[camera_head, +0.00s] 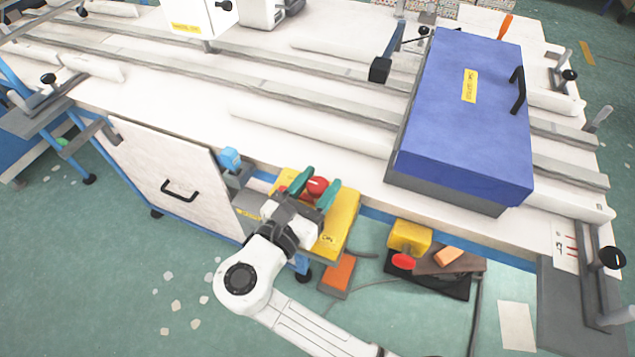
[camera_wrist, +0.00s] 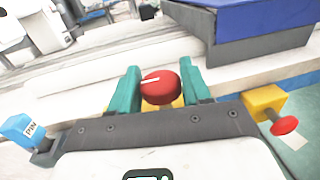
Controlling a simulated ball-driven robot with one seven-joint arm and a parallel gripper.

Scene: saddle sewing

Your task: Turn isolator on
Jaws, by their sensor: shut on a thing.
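The isolator is a round red knob (camera_head: 317,187) with a white line on its face, mounted on a yellow box (camera_head: 340,222) at the table's front side. The red knob (camera_wrist: 160,88) also shows in the wrist view, where its white line lies nearly level. My gripper (camera_head: 320,179) has two green fingers, one on each side of the knob. It is shut on the knob. In the wrist view my gripper (camera_wrist: 159,68) frames the knob, and the fingers hide part of its sides.
A blue box (camera_head: 465,110) stands on the white table to the right. A yellow box with a red button (camera_head: 403,261) hangs to the right of the isolator. The floor in front is mostly clear.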

